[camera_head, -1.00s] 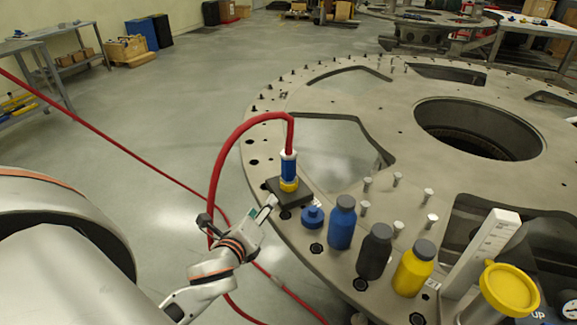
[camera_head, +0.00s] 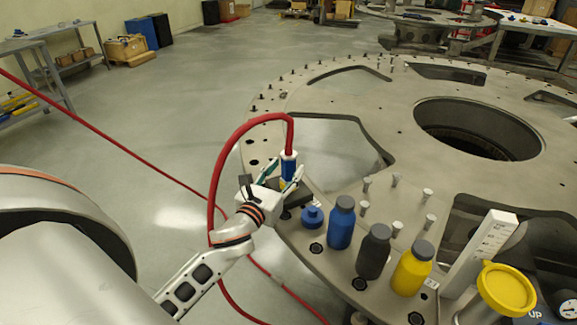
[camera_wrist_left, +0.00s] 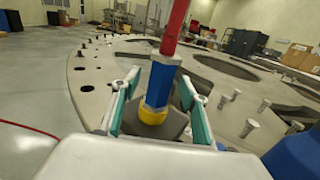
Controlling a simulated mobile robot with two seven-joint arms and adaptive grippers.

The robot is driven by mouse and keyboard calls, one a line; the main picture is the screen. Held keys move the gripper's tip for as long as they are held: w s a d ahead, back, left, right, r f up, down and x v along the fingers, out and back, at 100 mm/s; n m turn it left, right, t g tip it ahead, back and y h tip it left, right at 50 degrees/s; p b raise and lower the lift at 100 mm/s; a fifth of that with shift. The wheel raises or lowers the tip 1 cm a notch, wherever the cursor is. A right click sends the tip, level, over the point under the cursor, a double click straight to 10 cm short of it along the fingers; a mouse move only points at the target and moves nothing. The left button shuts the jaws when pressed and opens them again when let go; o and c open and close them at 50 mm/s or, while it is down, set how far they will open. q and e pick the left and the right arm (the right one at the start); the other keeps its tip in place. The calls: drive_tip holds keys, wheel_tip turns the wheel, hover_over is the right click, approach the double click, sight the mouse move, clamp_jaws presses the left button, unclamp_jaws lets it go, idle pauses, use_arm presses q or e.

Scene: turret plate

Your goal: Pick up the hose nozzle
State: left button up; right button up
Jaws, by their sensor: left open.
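The hose nozzle (camera_head: 289,166) is a blue upright piece with a white collar on top and a yellow ring at its base, joined to a red hose (camera_head: 228,148). It stands on a dark block (camera_head: 294,201) near the edge of the turret plate (camera_head: 320,92). My left gripper (camera_head: 285,177) is at the nozzle. In the left wrist view the nozzle (camera_wrist_left: 158,84) stands between the two open teal-padded fingers (camera_wrist_left: 157,102), with the yellow ring low between them. Gaps show on both sides. My right gripper is in no view.
A blue round-topped piece (camera_head: 312,216), a blue bottle (camera_head: 342,224), a dark bottle (camera_head: 374,253) and a yellow bottle (camera_head: 412,268) stand right of the nozzle. Several pale pegs (camera_head: 427,195) stand behind them. The red hose arcs over the plate's edge to the floor.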

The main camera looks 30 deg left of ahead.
use_arm(q)
drive_tip(key=shift+w+a, duration=0.15)
drive_tip(key=shift+w, duration=1.15)
clamp_jaws()
drive_tip(key=shift+r, duration=0.1)
